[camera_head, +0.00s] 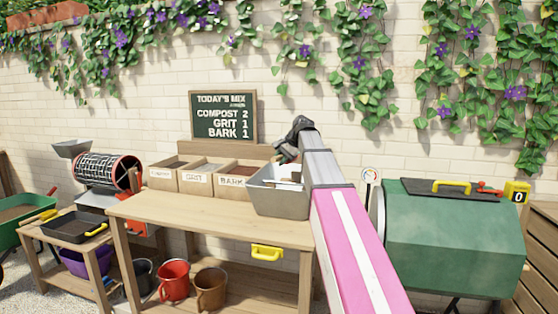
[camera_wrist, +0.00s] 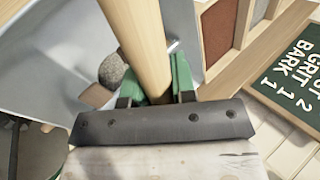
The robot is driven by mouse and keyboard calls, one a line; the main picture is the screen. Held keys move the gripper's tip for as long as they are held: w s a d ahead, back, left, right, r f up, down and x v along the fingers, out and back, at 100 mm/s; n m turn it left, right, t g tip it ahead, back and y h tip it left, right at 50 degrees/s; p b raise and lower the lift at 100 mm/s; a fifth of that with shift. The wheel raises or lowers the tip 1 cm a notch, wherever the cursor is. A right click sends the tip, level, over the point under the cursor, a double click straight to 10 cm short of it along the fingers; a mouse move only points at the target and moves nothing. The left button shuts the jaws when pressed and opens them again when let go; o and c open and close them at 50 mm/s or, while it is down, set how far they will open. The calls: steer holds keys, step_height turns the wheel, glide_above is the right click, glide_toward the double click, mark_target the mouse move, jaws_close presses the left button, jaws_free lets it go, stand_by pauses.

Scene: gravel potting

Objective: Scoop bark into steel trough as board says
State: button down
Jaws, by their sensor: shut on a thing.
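The board (camera_head: 223,117) on the wall reads COMPOST 2, GRIT 1, BARK 1. Below it stand wooden bins: the compost bin (camera_head: 160,183), the grit bin (camera_head: 194,189) and the bark bin (camera_head: 232,194), which holds reddish-brown bark (camera_wrist: 216,32). The steel trough (camera_head: 277,203) stands right of the bark bin; its grey wall shows in the wrist view (camera_wrist: 45,55). My gripper (camera_head: 288,152) is above the trough. In the wrist view its green fingers (camera_wrist: 157,88) are shut on a round wooden handle (camera_wrist: 140,40). The tool's head is mostly hidden. A grey rounded heap (camera_wrist: 112,70) shows beside the handle.
The wooden bench (camera_head: 190,215) has clear room in front of the bins. A green drum (camera_head: 450,235) stands to the right, with a counter reading 0 (camera_head: 518,193). A red bucket (camera_head: 174,280) and a brown bucket (camera_head: 210,288) stand under the bench.

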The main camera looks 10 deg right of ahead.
steer(key=y, duration=0.1)
steer(key=t+y, duration=0.1)
steer(key=y, duration=0.1)
steer(key=shift+s+d+f, duration=0.1)
steer(key=shift+s+d, duration=0.1)
steer(key=shift+s+d+f+m+t+y, duration=0.1)
steer(key=shift+m+t+y, duration=0.1)
steer(key=shift+t+y, duration=0.3)
steer(key=shift+f+m+t+y, duration=0.1)
steer(key=shift+m+t+y, duration=0.1)
steer(key=shift+t+y, duration=0.3)
steer(key=t+y, duration=0.2)
steer(key=y, duration=0.1)
steer(key=m+t+y, duration=0.1)
steer(key=t, duration=0.1)
steer(key=shift+d+f+y, duration=0.15)
steer(key=shift+f+y, duration=0.1)
steer(key=shift+y, duration=0.15)
steer(key=shift+r, duration=0.1)
